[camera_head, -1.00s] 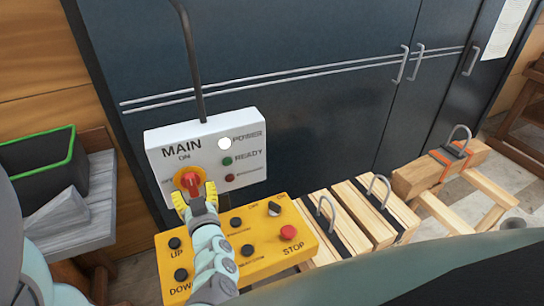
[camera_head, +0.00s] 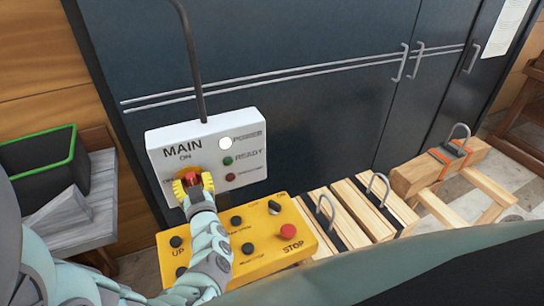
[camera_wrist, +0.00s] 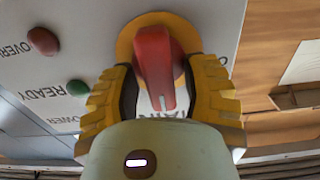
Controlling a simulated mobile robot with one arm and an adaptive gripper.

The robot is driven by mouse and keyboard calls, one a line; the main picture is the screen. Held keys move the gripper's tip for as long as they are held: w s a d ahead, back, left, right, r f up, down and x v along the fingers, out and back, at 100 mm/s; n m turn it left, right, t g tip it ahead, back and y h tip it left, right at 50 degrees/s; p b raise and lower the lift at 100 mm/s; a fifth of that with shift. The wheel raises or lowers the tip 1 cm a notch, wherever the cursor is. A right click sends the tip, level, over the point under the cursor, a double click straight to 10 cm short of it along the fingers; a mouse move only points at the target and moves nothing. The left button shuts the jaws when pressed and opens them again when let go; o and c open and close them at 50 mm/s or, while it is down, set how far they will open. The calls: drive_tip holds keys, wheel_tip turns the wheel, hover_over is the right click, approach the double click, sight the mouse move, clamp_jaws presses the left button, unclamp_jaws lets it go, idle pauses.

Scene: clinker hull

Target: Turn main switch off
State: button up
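The main switch is a red rotary handle (camera_head: 192,178) on a yellow disc, on a white panel (camera_head: 250,180) marked MAIN and ON. In the wrist view, the red handle (camera_wrist: 154,68) lies lengthwise between my yellow fingers, its narrow end toward the upside-down MAIN lettering. My gripper (camera_head: 194,184) straddles the handle, and it also shows in the wrist view (camera_wrist: 160,90). Its fingers are spread, with narrow gaps seeming to remain beside the handle. Contact is hard to judge. The fingers hide part of the disc and lettering.
A white lamp (camera_head: 226,143), a green READY button (camera_head: 227,160) and a small red one (camera_head: 230,177) sit right of the switch. Below is a yellow box (camera_head: 262,262) with buttons and a red STOP (camera_head: 288,231). Wooden beams (camera_head: 345,220) stand right of it.

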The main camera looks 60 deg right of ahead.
clamp_jaws()
drive_tip(key=shift+f+n+b, duration=0.15)
drive_tip(key=shift+n+b, duration=0.15)
drive_tip(key=shift+b, duration=0.05)
drive_tip(key=n+b, duration=0.2)
drive_tip(key=b, duration=0.1)
drive_tip(key=n+b, duration=0.1)
drive_tip(key=b, duration=0.1)
drive_tip(key=shift+w+a+f, duration=0.15)
drive_tip(key=shift+a+f, duration=0.15)
drive_tip(key=n+b, duration=0.5)
drive_tip(key=b, duration=0.2)
drive_tip(key=shift+a+n, duration=0.1)
drive_tip(key=shift+n, duration=0.2)
drive_tip(key=n+b, duration=0.3)
drive_tip(key=shift+f+n+b, duration=0.1)
drive_tip(key=shift+n+b, duration=0.2)
drive_tip(key=shift+b, duration=0.1)
drive_tip(key=n+b, duration=0.3)
drive_tip(key=n, duration=0.2)
drive_tip(key=shift+w+n+b, duration=0.1)
drive_tip(key=shift+n+b, duration=0.2)
